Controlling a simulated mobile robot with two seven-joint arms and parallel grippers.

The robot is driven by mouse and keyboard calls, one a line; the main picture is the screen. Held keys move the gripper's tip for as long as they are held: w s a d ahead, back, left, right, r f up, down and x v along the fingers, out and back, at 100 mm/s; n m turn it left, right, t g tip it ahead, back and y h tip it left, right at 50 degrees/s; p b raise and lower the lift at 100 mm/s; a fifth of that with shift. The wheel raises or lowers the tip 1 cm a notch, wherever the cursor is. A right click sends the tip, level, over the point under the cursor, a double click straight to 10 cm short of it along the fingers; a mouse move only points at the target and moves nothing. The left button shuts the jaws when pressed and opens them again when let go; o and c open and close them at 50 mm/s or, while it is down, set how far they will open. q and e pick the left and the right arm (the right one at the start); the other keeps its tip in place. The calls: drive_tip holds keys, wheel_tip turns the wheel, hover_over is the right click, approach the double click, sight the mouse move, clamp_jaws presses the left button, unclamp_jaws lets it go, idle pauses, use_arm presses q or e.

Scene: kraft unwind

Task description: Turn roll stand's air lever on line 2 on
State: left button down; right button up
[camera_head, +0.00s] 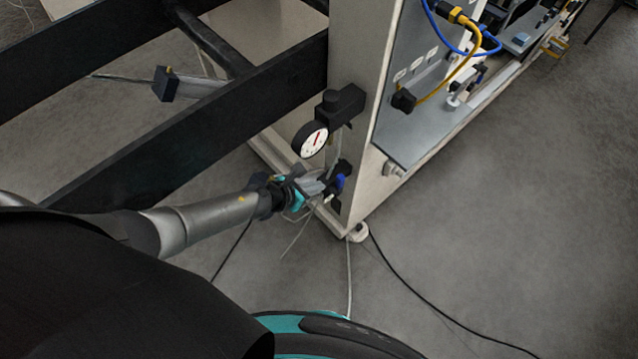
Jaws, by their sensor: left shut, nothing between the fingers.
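The roll stand (362,60) is a beige cabinet frame in the upper middle of the head view. On its near face sits a round white pressure gauge (311,140) with a red needle, under a black regulator block. Below the gauge is a blue lever (340,181) on a dark valve body. My left gripper (326,188) is shut with nothing between its fingers, its tips right at the blue lever. Whether they touch the lever is too small to tell. The gripper partly hides the valve. My right gripper is out of view.
Black beams (200,120) run from the stand to the left, above my left arm. A grey side panel (425,130) with blue and yellow cables is on the stand's right. A black cable (420,300) lies on the floor. The grey floor at right is open.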

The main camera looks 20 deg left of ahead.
use_arm(q)
drive_tip(key=r+p, duration=0.2)
drive_tip(key=r, duration=0.1)
drive_tip(key=s+r+p, duration=0.1)
drive_tip(key=shift+a+r, duration=0.15)
drive_tip(key=shift+a, duration=0.2)
idle(0.4)
drive_tip(key=s+a+f+n+g+y+b, duration=0.1)
drive_tip(key=s+a+f+n+y+b, duration=0.2)
drive_tip(key=s+f+n, duration=0.55)
drive_tip(key=s+a+f+n+g+y+b, duration=0.15)
drive_tip(key=s+f+n+b, duration=0.35)
drive_tip(key=f+n, duration=0.65)
drive_tip(key=s+f+n+g+b, duration=0.2)
drive_tip(key=s+f+n, duration=0.3)
drive_tip(key=s+n, duration=0.4)
drive_tip(key=s+f+n+g+b, duration=0.2)
drive_tip(key=s+f+n, duration=0.3)
drive_tip(key=s+n, duration=0.5)
drive_tip(key=s+g, duration=0.1)
drive_tip(key=s, duration=0.3)
drive_tip(key=shift+d, duration=0.25)
